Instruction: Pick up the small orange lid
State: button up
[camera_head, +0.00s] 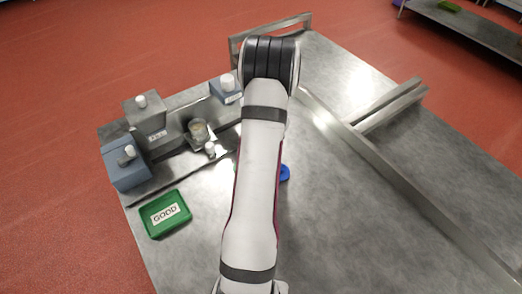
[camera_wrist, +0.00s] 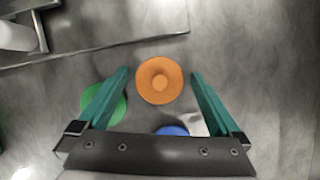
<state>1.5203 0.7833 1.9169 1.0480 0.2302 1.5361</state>
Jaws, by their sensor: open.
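The small orange lid (camera_wrist: 160,80) is a round disc with a raised ring in its middle. It lies on the grey metal table in the wrist view, between and slightly beyond the tips of my gripper (camera_wrist: 159,75). My gripper is open, with one green finger on each side of the lid and nothing held. In the head view my arm hides the orange lid and my gripper.
A green disc (camera_wrist: 104,100) lies by the left finger. A blue disc (camera_wrist: 172,131) is partly hidden by my gripper's base; a blue piece (camera_head: 285,173) shows beside my arm. A green GOOD tray (camera_head: 150,230) and grey boxes (camera_head: 146,122) stand left. A metal rail (camera_head: 390,197) runs right.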

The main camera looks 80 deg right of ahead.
jog(key=c, duration=1.2)
jog(key=shift+r, duration=0.1)
jog(key=shift+c, duration=0.2)
